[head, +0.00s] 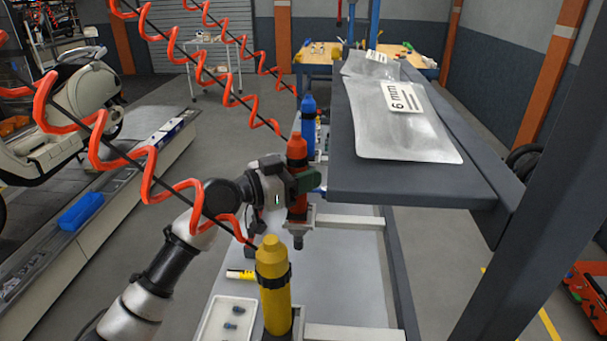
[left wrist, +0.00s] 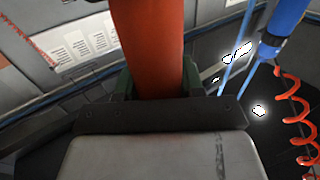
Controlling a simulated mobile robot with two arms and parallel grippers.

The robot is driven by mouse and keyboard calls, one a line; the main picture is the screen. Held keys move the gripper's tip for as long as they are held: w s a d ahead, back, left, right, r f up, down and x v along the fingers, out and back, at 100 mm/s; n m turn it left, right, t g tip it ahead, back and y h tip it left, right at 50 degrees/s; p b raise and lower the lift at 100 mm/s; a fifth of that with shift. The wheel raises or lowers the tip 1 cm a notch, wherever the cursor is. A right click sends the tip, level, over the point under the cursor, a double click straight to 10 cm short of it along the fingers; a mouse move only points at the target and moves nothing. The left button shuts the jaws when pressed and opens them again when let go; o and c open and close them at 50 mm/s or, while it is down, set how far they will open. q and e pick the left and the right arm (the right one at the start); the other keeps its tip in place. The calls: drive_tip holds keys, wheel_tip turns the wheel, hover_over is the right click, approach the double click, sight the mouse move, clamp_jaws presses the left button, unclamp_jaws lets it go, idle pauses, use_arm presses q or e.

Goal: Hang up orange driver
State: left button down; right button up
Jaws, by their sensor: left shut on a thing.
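The orange driver (head: 297,150) stands about upright at the middle of the head view, its dark tip (head: 298,242) pointing down. My left gripper (head: 300,184) comes in from the left and is shut on its body. In the left wrist view the orange driver (left wrist: 148,45) rises large between the dark fingers (left wrist: 155,92). The white bracket arm (head: 350,221) ends right beside the driver's lower part; I cannot tell whether the driver is seated in it. My right gripper is not in view.
A yellow driver (head: 273,285) hangs in front at another bracket (head: 352,333). A blue driver (head: 308,122) is behind; it also shows in the wrist view (left wrist: 287,18). Orange coiled hoses (head: 196,190) cross the left side. A grey shelf (head: 415,185) with metal plates (head: 410,135) overhangs right.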

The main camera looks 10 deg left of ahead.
use_arm(q)
drive_tip(key=shift+f+b, duration=0.3)
drive_tip(key=shift+b, duration=0.15)
idle(0.9)
drive_tip(key=c, duration=0.7)
unclamp_jaws()
drive_tip(key=shift+o, duration=0.5)
drive_tip(key=shift+f, duration=0.15)
drive_tip(key=shift+s+a, duration=0.25)
drive_tip(key=shift+a, duration=0.05)
drive_tip(key=b+v, duration=0.4)
drive_tip(key=v, duration=0.6)
drive_tip(key=shift+s, duration=0.1)
